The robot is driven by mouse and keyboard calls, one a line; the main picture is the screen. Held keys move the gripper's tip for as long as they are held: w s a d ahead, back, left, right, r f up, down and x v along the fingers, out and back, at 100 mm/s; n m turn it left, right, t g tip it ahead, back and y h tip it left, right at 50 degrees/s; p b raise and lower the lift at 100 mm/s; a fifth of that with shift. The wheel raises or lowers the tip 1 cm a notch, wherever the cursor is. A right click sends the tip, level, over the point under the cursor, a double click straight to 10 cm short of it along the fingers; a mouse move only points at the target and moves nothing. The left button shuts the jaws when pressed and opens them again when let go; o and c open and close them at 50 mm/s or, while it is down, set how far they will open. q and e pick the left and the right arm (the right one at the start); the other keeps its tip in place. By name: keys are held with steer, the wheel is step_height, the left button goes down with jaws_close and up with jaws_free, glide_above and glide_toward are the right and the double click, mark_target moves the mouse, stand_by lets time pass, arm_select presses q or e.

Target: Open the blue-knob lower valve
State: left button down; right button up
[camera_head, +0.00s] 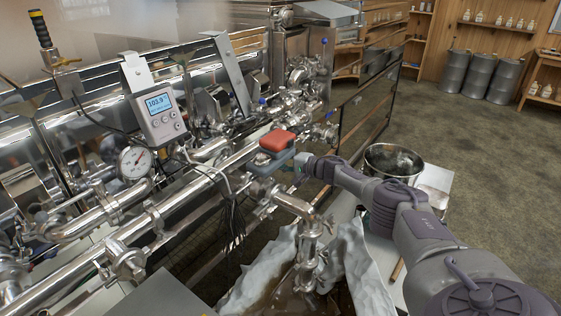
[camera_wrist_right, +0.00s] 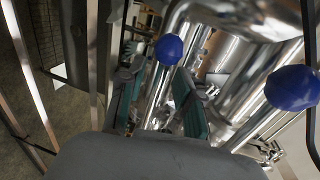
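In the right wrist view, one blue knob (camera_wrist_right: 169,49) shows at the top middle and a larger-looking blue knob (camera_wrist_right: 292,88) at the right. My right gripper (camera_wrist_right: 160,72) is open, with its two teal-padded fingers apart. The first blue knob appears in line with the gap between them; I see no contact, and the depth is unclear. In the head view my right arm reaches in from the right to the pipework, where its fingers are hard to make out. Small blue knobs show on the pipework, one near the middle (camera_head: 262,101). My left gripper is not in view.
A red-topped block (camera_head: 277,141) is at the end of my right arm. A dial gauge (camera_head: 134,162) and a digital display box (camera_head: 158,113) sit on the pipes to the left. A steel pot (camera_head: 393,160) stands behind my arm. The floor at the right is open.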

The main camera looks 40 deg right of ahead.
steer(key=v, duration=1.2)
steer(key=shift+f, duration=0.1)
stand_by(0.4)
